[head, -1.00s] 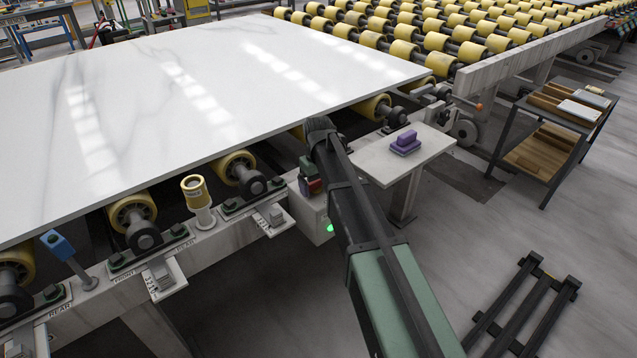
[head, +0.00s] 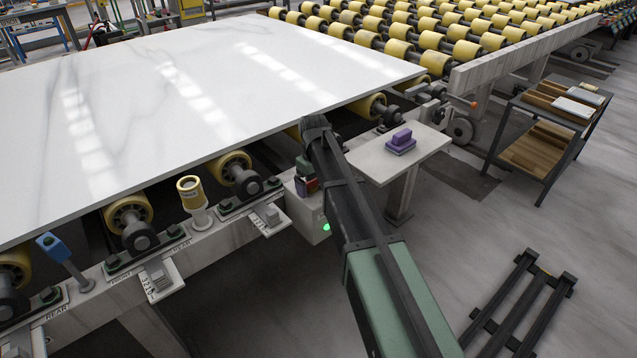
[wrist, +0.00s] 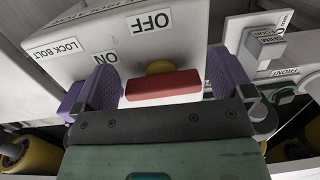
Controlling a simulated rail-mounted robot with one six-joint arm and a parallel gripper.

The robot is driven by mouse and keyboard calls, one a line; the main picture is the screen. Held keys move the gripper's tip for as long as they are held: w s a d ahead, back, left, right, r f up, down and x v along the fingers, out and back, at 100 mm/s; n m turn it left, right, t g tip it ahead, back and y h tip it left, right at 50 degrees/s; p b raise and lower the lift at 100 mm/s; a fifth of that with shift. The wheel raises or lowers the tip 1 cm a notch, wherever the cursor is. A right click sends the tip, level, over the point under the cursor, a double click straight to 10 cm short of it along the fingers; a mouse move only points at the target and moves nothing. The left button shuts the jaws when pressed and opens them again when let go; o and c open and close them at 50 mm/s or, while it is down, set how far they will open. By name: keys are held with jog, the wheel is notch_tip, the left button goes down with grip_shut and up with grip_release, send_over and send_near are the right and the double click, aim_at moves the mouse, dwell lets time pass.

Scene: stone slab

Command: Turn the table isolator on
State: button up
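The isolator box (head: 308,215), pale with a lit green lamp, is fixed to the roller table's front rail, partly hidden by my arm in the head view. In the wrist view its face (wrist: 115,35) carries OFF, ON and LOCK BOLT labels, upside down. A red handle bar (wrist: 163,87) lies crosswise in front of a yellow hub. My gripper (wrist: 165,85) is open, its two purple-padded fingers apart, one near each end of the red bar. Slim gaps show at both ends; I see no clear grip.
A large marble slab (head: 200,85) rests on the rollers just beyond my arm. Left along the rail stand a yellow-topped post (head: 191,190) and a blue-headed lever (head: 52,246). A side table (head: 425,152) with a purple block (head: 401,142) is close right.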

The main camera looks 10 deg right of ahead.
aim_at(313, 182)
jog(key=w, duration=0.1)
jog(key=w+a+t, duration=0.1)
jog(key=w, duration=0.1)
jog(key=shift+g, duration=0.4)
jog(key=r+p, duration=0.2)
jog(key=s+r+p, duration=0.1)
jog(key=r+p, duration=0.4)
jog(key=p, duration=0.1)
jog(key=shift+s+d+r, duration=0.15)
jog(key=shift+s+r, duration=0.05)
jog(key=shift+r, duration=0.1)
jog(key=shift+s+d+r, duration=0.2)
jog(key=shift+s+d, duration=0.05)
jog(key=shift+s, duration=0.1)
jog(key=s+r+m+p, duration=0.2)
jog(key=s+r+p, duration=0.3)
jog(key=s, duration=0.7)
jog(key=s+r+m+t+p, duration=0.1)
jog(key=s+r+m+p, duration=0.2)
jog(key=s, duration=0.9)
notch_tip(313, 182, up, 2)
jog(key=p, duration=0.3)
jog(key=shift+a+r, duration=0.15)
jog(key=shift+r, duration=0.05)
